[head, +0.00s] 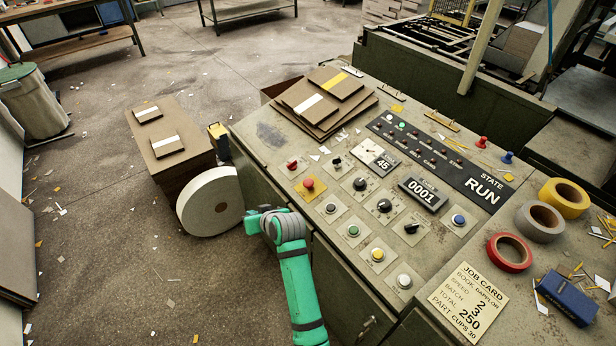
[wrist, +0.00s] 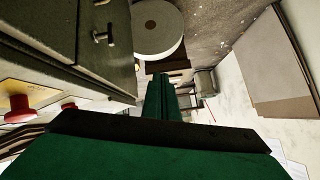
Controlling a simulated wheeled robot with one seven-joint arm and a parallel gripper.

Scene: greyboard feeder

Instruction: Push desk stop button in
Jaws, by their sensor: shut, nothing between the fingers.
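The stop button is likely the red mushroom-shaped button (head: 308,184) on a yellow plate, on the sloped control desk (head: 262,135). It stands proud of its plate. In the wrist view the red button (wrist: 18,108) shows at the left edge. A smaller red button (head: 292,164) sits just behind it; a second red cap (wrist: 68,106) also shows in the wrist view. My gripper (wrist: 165,78) is shut and empty. In the head view my arm's end is beside the desk's near-left edge, left of and nearer than the red button, touching neither.
Several knobs and coloured buttons surround the red button, including a yellow button (head: 377,255). The display panel (head: 482,190) reads RUN. Brown boards (head: 322,100) lie at the desk's back. A white roll (head: 210,202) stands on the floor left of my arm. Tape rolls (head: 509,252) lie at right.

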